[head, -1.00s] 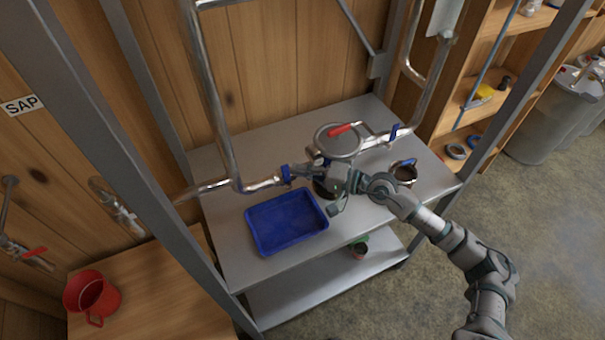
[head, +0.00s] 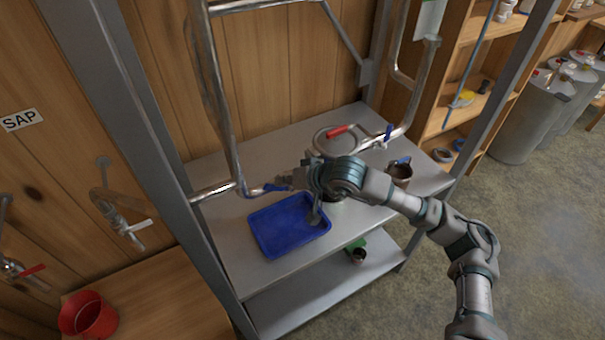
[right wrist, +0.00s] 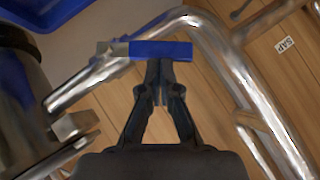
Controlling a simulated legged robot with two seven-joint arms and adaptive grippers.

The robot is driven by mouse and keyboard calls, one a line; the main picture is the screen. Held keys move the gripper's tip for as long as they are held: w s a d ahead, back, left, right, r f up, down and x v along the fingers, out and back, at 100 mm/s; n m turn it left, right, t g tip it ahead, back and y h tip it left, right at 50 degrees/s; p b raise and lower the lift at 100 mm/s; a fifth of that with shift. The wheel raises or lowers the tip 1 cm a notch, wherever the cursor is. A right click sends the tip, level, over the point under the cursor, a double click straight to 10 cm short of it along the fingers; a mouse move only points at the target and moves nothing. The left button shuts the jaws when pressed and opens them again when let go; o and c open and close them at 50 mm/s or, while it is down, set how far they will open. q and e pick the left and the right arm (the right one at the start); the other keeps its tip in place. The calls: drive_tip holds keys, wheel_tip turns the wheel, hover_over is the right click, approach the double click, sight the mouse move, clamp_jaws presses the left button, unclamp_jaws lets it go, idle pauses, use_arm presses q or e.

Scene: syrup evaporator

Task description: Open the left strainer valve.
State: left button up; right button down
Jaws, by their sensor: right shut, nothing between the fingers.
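The left strainer valve has a blue lever handle (head: 275,187) on the metal pipe left of the strainer. In the right wrist view the blue handle (right wrist: 162,50) lies across the picture, at a slant to its pipe (right wrist: 82,86). My right gripper (head: 287,182) is beside the handle in the head view. In the right wrist view its fingers (right wrist: 159,66) are shut and empty, with the tips at the handle's lower edge; I cannot tell whether they touch. The strainer (head: 340,140) is partly hidden by my right arm. My left gripper is not in view.
A blue tray (head: 268,243) lies on the metal table below the pipe. A red handle (head: 337,131) tops the strainer. Another blue handle (head: 388,133) is on the right pipe. A dark cup (head: 401,174) stands at right. Frame posts flank the table.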

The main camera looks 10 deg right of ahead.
drive_tip(key=a+h+b, duration=0.1)
drive_tip(key=a+f+n+h, duration=0.1)
drive_tip(key=a+f+n+h+b, duration=0.1)
drive_tip(key=shift+s+a+f+t+b, duration=0.2)
drive_tip(key=shift+s+a+t+b, duration=0.1)
drive_tip(key=shift+s+t+b, duration=0.1)
drive_tip(key=shift+d, duration=0.1)
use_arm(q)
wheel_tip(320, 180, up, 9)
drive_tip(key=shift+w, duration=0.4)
use_arm(e)
drive_tip(key=shift+d, duration=0.4)
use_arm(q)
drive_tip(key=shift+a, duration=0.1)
use_arm(e)
drive_tip(key=shift+a, duration=0.1)
